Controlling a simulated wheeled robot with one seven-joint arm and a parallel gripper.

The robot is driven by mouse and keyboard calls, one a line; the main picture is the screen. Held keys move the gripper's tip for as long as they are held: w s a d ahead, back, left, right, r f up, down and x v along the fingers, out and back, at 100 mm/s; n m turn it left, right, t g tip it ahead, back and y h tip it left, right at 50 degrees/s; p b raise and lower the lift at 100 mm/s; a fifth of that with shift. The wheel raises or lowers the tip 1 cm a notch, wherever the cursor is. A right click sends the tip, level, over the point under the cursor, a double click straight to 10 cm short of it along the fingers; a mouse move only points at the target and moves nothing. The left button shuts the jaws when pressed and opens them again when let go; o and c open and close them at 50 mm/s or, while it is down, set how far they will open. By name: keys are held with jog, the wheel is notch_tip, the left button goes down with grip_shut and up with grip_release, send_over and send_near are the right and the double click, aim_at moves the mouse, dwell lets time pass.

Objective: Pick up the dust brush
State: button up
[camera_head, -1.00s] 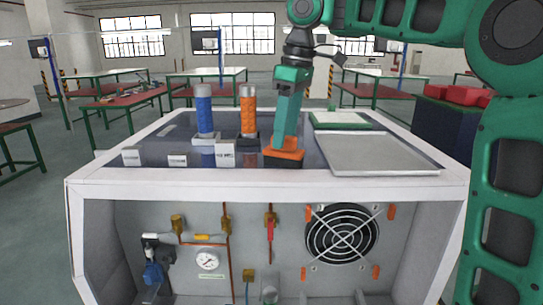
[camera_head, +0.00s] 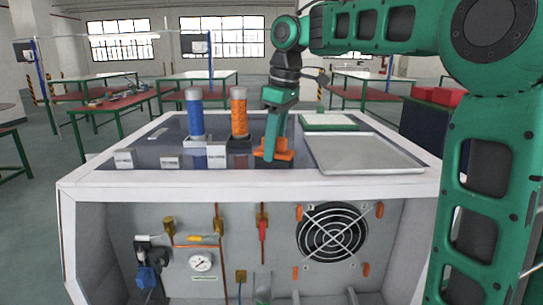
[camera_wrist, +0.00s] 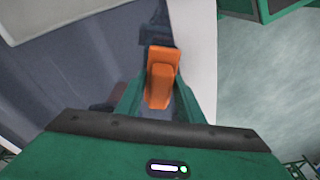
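The dust brush appears to be the orange piece (camera_head: 284,148) on the dark table top, between the orange cylinder and the grey tray. In the wrist view its orange body (camera_wrist: 163,78) lies between my green fingers. My gripper (camera_head: 268,156) is low over it and tilted, with one finger in front of the orange body in the head view. My fingers (camera_wrist: 162,100) flank it in the wrist view. I cannot tell whether they press on it. The brush's underside and any bristles are hidden.
A blue cylinder (camera_head: 195,118) and an orange cylinder (camera_head: 238,112) stand upright just left of my gripper, with small white labels in front. A flat grey tray (camera_head: 365,154) lies to the right, with a green-edged white tray (camera_head: 329,121) behind it. A pale raised rim (camera_head: 250,188) borders the table top.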

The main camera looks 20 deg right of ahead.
jog(key=c, duration=0.3)
jog(key=shift+r, duration=0.15)
jog(key=shift+c, duration=0.2)
jog(key=shift+r, duration=1.6)
jog(key=shift+a+r, duration=0.1)
jog(key=shift+r, duration=0.2)
jog(key=s+a+r, duration=0.4)
jog(key=a+r, duration=0.2)
jog(key=a, duration=0.4)
jog(key=shift+a+r, duration=0.4)
jog(key=o, duration=0.6)
jog(key=c, duration=0.4)
jog(key=shift+s, duration=0.1)
